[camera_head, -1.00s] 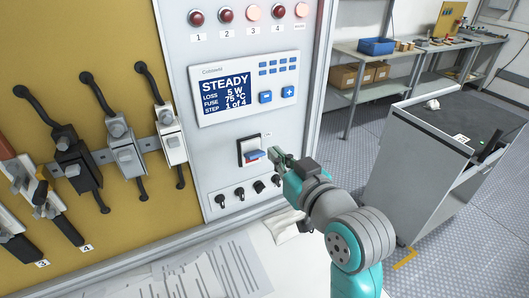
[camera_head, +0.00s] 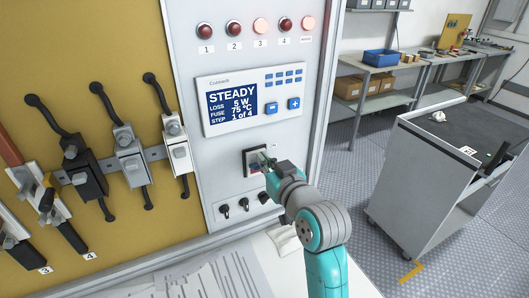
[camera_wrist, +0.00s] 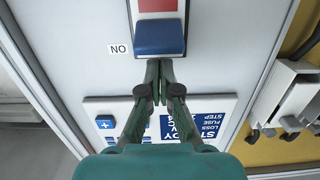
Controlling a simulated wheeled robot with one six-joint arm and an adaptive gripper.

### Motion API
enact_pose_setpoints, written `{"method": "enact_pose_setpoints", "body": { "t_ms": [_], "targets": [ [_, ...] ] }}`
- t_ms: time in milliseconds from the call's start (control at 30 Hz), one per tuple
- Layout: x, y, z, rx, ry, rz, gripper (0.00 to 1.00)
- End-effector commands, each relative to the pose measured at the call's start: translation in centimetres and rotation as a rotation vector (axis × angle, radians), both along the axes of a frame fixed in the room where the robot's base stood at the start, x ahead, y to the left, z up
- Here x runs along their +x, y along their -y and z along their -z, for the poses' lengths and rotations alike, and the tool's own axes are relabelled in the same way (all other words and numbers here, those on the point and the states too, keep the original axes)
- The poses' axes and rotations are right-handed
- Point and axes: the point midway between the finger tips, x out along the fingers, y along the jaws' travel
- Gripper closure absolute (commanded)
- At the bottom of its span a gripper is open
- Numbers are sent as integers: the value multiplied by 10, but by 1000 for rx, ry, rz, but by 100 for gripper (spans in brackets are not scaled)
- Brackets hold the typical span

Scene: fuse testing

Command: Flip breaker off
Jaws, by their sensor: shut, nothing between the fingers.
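The breaker (camera_head: 249,154) is a rocker switch in a dark frame on the grey panel, below the display. In the head view my gripper (camera_head: 266,160) covers much of it. In the wrist view the panel is upside down: the breaker shows a blue rocker part (camera_wrist: 159,38) that stands out, with a red part (camera_wrist: 158,5) above it in the picture. An "ON" label (camera_wrist: 119,49) sits beside it. My gripper (camera_wrist: 158,66) is shut and empty, fingertips together right at the near edge of the blue part. I cannot tell whether they touch it.
The display (camera_head: 233,105) reads STEADY, 5 W, 75 °C, step 1 of 4. Small black knobs (camera_head: 243,205) sit below the breaker. Fuse holders (camera_head: 130,160) stand on the yellow board at left. A grey cart (camera_head: 425,185) is at right. Papers lie in front.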

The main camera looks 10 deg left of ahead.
Motion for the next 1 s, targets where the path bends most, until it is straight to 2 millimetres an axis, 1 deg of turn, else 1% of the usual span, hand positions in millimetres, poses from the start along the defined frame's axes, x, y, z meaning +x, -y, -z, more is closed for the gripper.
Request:
{"method": "enact_pose_setpoints", "body": {
  "t_ms": [133,567,1000],
  "targets": [
    [-2,2,5,0,0,1,100],
    [-3,2,6,4,4,0,100],
    [-5,3,10,41,59,0,100]
  ]
}}
